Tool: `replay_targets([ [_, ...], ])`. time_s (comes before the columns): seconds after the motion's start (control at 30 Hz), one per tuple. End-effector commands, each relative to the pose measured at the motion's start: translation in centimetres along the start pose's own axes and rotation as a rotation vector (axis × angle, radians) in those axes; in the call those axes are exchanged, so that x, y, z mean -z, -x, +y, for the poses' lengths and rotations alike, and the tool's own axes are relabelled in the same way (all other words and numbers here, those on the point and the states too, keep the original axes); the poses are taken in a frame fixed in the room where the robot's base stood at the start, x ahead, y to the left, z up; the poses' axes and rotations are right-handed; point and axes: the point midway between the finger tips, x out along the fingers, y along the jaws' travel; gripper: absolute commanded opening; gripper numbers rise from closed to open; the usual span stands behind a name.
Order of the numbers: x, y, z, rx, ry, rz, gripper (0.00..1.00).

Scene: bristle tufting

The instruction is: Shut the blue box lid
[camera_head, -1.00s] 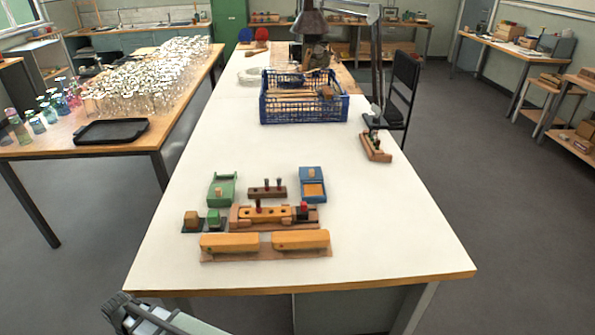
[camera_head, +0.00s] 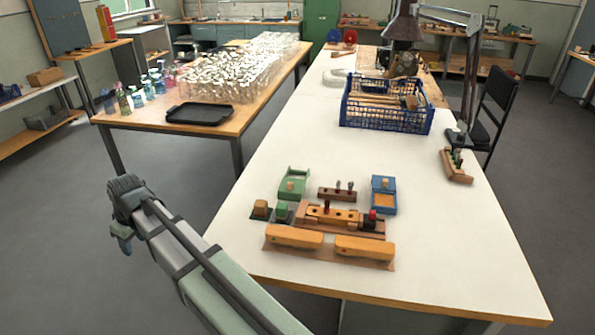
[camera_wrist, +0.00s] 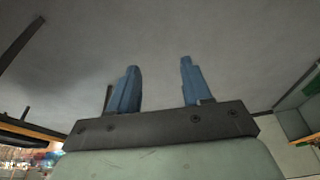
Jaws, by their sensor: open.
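The small blue box (camera_head: 384,203) sits on the white bench, right of the other wooden parts. A tan inside or panel shows at its front. A blue part, apparently the raised lid (camera_head: 383,182), is at its back; its exact tilt is hard to tell. My gripper shows in the wrist view (camera_wrist: 158,72) with two blue fingers apart and nothing between them. In the head view my gripper is off the bench's left side, over the floor, well away from the blue box. The blue box is not in the wrist view.
A green box (camera_head: 292,184), a peg block (camera_head: 338,194), a wooden assembly (camera_head: 340,216) and two yellow-orange blocks (camera_head: 294,236) stand close to the blue box. A blue crate (camera_head: 385,115) stands behind. The bench (camera_head: 450,250) is clear to the right.

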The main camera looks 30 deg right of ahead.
Motion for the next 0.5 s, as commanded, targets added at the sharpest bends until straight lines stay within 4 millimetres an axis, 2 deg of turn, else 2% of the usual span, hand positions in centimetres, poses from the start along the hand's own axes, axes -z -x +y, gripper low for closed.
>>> replay_targets([
  [0.13,1.4,3.6,2.2,-0.025,-0.011,0.042,0.49],
  [0.23,1.1,5.5,5.2,-0.048,-0.052,0.061,0.49],
  [0.37,-0.2,6.8,9.2,-0.075,-0.120,0.069,0.49],
  [0.5,-2.5,7.9,14.2,-0.106,-0.212,0.071,0.49],
])
